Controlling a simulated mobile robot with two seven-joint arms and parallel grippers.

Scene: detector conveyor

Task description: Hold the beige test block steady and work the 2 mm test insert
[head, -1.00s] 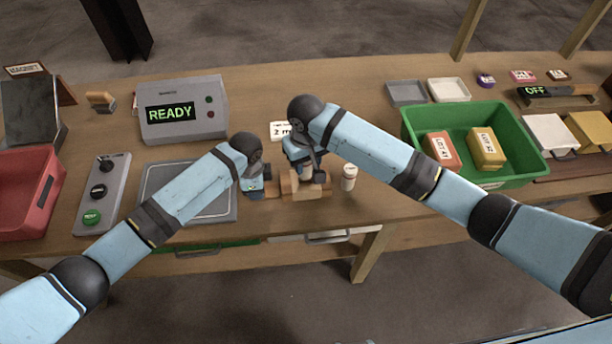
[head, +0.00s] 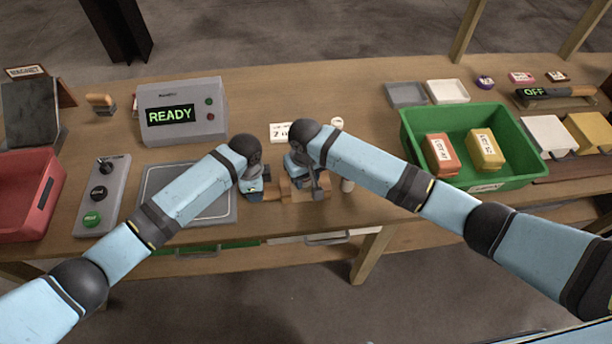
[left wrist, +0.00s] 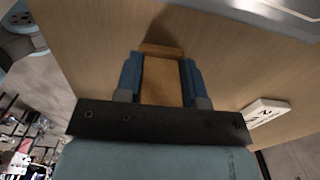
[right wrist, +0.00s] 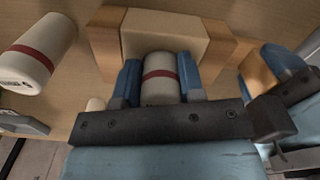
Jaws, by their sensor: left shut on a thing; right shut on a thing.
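The beige test block (right wrist: 165,35) has brown end pieces and shows in part in the head view (head: 305,195), low between my grippers. My left gripper (head: 262,188) is shut on a brown grip piece (left wrist: 162,82) at the block's left side. My right gripper (right wrist: 160,82) is shut on a white cylinder with a red band, the test insert (right wrist: 160,75). The insert is against the block's face; whether any of it is inside the block is hidden.
A "2 mm" card (head: 280,132) lies behind the grippers. A detector box (head: 182,112) reads READY, with a grey plate (head: 160,185) before it. A green bin (head: 530,178) with lot packs stands right, a red bin (head: 20,205) left. The table's front edge is close.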

